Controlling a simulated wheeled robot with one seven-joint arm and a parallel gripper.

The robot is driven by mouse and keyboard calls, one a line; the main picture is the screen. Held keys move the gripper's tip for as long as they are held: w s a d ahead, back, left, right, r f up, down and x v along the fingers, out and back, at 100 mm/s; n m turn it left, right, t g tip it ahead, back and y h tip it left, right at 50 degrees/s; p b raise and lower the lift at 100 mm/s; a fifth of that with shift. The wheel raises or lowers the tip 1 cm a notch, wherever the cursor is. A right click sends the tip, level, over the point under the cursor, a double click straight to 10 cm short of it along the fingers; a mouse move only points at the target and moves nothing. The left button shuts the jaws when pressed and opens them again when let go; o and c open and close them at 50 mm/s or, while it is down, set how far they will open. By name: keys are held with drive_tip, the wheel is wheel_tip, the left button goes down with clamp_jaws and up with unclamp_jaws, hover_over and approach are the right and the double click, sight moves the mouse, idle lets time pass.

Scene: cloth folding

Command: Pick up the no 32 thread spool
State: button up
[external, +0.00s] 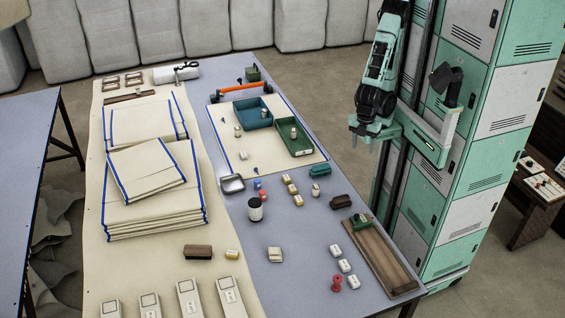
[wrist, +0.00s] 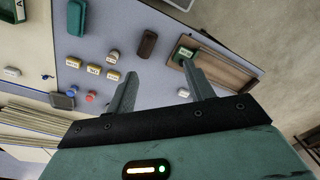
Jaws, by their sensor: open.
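My gripper (external: 363,144) is open and empty, raised above the floor at the right side of the table. In the wrist view my gripper (wrist: 160,70) has its two fingers spread over the table, with nothing between them. I cannot read the number 32 on any spool. A red spool (external: 337,284) stands near the table's front right. Pale spools stand in the green tray (external: 310,150) and by the blue tray (external: 240,121). Which of these is no 32 cannot be told. In the wrist view, several small labelled blocks (wrist: 93,70) lie left of the fingers.
A wooden tray (external: 385,262) lies along the table's right edge with a green labelled piece (external: 360,221) at its far end. A dark brown block (external: 341,201) lies nearby. Stacked folded cloths (external: 155,205) fill the left side. A locker tower (external: 487,130) stands close behind my arm.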

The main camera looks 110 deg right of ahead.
drive_tip(key=shift+o, duration=0.6)
drive_tip(key=s+d+f+n+g+h+p, duration=0.1)
drive_tip(key=s+d+f+n+h+p, duration=0.1)
drive_tip(key=s+d+f+n+h, duration=0.25)
drive_tip(key=n+t+y+p, duration=0.1)
drive_tip(key=n+t+p, duration=0.5)
drive_tip(key=n+t, duration=1.2)
approach(313, 197)
drive_tip(key=s+r+n+g, duration=0.4)
drive_tip(key=s+r, duration=0.2)
drive_tip(key=r, duration=0.4)
drive_tip(key=shift+m, duration=0.25)
drive_tip(key=p+x, duration=0.1)
drive_tip(key=x, duration=0.4)
drive_tip(key=p+x, duration=0.1)
drive_tip(key=x, duration=0.5)
drive_tip(key=a+p+x, duration=0.1)
drive_tip(key=x, duration=0.5)
drive_tip(key=shift+w+f+p, duration=0.25)
drive_tip(key=shift+p, duration=0.15)
